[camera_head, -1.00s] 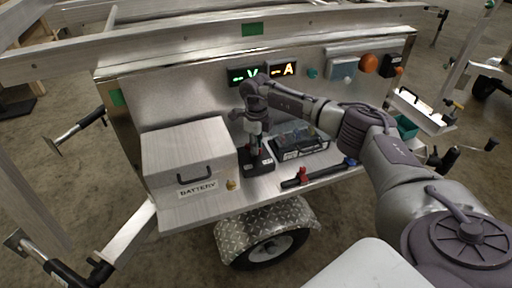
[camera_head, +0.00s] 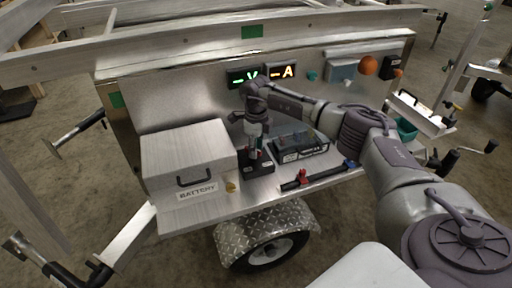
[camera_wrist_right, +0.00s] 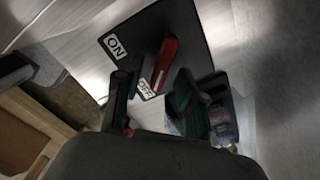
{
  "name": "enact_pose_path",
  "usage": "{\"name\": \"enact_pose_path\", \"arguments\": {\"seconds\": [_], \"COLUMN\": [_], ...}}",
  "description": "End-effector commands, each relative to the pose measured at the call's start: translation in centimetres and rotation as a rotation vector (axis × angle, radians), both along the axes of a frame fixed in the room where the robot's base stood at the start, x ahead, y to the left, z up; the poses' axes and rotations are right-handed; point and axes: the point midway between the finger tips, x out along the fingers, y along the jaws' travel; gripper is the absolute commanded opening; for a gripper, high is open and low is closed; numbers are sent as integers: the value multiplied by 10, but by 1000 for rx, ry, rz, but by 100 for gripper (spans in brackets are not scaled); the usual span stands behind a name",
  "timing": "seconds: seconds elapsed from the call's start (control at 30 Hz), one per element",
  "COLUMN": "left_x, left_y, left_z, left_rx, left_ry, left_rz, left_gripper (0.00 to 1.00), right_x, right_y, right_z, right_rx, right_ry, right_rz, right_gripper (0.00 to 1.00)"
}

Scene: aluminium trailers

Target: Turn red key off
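The red key (camera_wrist_right: 165,65) stands on a black switch plate (camera_wrist_right: 185,30) with a white ON label (camera_wrist_right: 113,46) and a white OFF label (camera_wrist_right: 148,89). In the right wrist view the key's lower end is close to the OFF label. My right gripper (camera_wrist_right: 152,88) is open, with its two dark green fingers on either side of the key's lower end. I cannot tell whether either finger touches it. In the head view my right gripper (camera_head: 255,152) points down over the black switch base (camera_head: 260,168), largely hiding the key. My left gripper is not in view.
The battery box (camera_head: 185,150) stands left of the switch. A dark device (camera_head: 300,147) lies close on its right. A bar with red and blue clamps (camera_head: 325,177) lies along the shelf's front. Lit V and A meters (camera_head: 262,74) are on the panel behind.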

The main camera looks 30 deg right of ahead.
Motion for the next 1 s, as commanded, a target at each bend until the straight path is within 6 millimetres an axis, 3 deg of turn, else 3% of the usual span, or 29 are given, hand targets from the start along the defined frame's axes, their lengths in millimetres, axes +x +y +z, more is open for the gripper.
{"name": "enact_pose_path", "arguments": {"seconds": [0.17,0.27,0.7,1.0], "left_x": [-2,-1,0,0], "left_y": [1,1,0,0], "left_z": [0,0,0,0], "left_rx": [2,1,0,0], "left_ry": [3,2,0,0], "left_rz": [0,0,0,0], "left_gripper": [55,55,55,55], "right_x": [0,1,0,0], "right_y": [0,0,0,0], "right_z": [3,15,102,120], "right_rx": [0,1,0,-1], "right_ry": [0,-3,-2,1], "right_rz": [0,-1,0,0], "right_gripper": [40,40,40,40]}}
